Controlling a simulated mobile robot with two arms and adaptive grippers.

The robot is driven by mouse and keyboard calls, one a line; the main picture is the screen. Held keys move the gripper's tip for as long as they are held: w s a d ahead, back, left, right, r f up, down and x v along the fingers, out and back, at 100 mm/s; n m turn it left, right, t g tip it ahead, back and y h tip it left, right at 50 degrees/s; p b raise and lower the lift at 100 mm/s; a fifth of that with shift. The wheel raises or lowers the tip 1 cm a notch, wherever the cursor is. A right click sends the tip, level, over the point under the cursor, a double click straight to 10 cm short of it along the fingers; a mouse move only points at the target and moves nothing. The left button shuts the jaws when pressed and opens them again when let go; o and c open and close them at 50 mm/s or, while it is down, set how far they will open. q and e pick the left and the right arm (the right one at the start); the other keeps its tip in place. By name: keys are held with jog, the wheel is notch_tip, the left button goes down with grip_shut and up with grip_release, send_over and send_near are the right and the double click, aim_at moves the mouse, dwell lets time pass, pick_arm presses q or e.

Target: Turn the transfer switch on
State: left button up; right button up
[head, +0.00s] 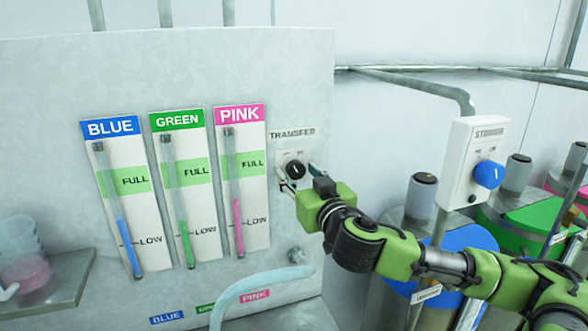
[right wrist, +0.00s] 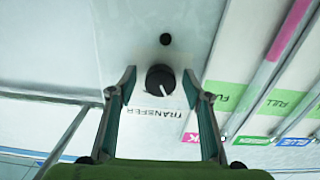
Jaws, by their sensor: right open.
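The transfer switch (head: 295,169) is a round black knob under the TRANSFER label (head: 293,133) on the pale panel. It also shows in the right wrist view (right wrist: 160,77), where the picture is upside down and a white pointer line on the knob points toward the label. My right gripper (head: 299,180) is at the knob, partly in front of the switch plate. In the right wrist view my right gripper (right wrist: 158,88) is open, one finger on each side of the knob, with visible gaps. My left gripper is not in view.
BLUE (head: 120,200), GREEN (head: 185,195) and PINK (head: 241,180) level gauges stand left of the switch. A pale hose (head: 255,283) curves below. A white box with a blue knob (head: 489,174) stands right, above drums. A shelf (head: 60,285) with a beaker is at far left.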

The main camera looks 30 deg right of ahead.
jog(key=shift+s+a+r, duration=0.1)
jog(key=shift+s+r, duration=0.1)
jog(key=shift+s, duration=0.2)
jog(key=c, duration=1.1)
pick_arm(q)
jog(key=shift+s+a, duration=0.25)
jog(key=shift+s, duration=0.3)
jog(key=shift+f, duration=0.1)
